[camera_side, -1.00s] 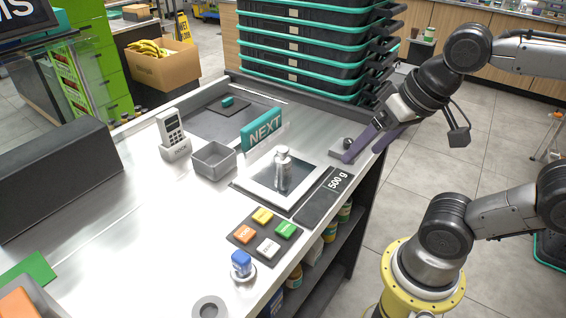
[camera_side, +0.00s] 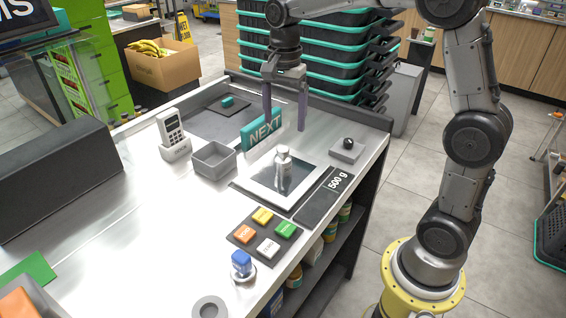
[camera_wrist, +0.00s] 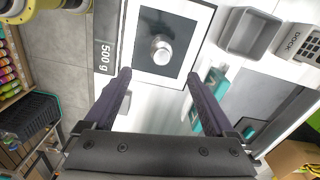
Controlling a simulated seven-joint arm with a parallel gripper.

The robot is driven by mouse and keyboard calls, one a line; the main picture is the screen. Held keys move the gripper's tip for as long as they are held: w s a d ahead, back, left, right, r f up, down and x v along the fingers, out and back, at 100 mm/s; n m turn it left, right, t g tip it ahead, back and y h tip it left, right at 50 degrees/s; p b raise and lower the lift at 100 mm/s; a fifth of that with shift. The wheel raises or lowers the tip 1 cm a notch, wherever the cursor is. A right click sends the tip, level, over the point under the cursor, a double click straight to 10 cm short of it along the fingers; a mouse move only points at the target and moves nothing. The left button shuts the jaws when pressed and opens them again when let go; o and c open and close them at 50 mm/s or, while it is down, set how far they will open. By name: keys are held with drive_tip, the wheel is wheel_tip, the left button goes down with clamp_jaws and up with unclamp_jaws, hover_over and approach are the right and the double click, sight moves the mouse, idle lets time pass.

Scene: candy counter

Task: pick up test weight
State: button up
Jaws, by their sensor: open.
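The test weight (camera_side: 283,166) is a shiny silver cylinder with a knob on top. In the wrist view the weight (camera_wrist: 161,49) shows from above, ahead of and between my fingers. My gripper (camera_side: 285,121) is open and empty, with its two purple fingers pointing down. It is above the counter, behind the weight in the side view and apart from it. In the wrist view my gripper (camera_wrist: 158,76) has its fingers spread wide.
A teal NEXT sign (camera_side: 262,132) stands close to the fingers. A grey open bin (camera_side: 213,161) and a docked handset (camera_side: 172,130) are to the left. Coloured buttons (camera_side: 264,233) sit in front. Stacked baskets (camera_side: 335,60) rise behind.

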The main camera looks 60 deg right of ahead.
sight(283, 160)
wheel_tip(283, 160, down, 13)
drive_tip(key=shift+w+a+r, duration=0.1)
idle(0.5)
drive_tip(key=shift+c, duration=0.2)
clamp_jaws()
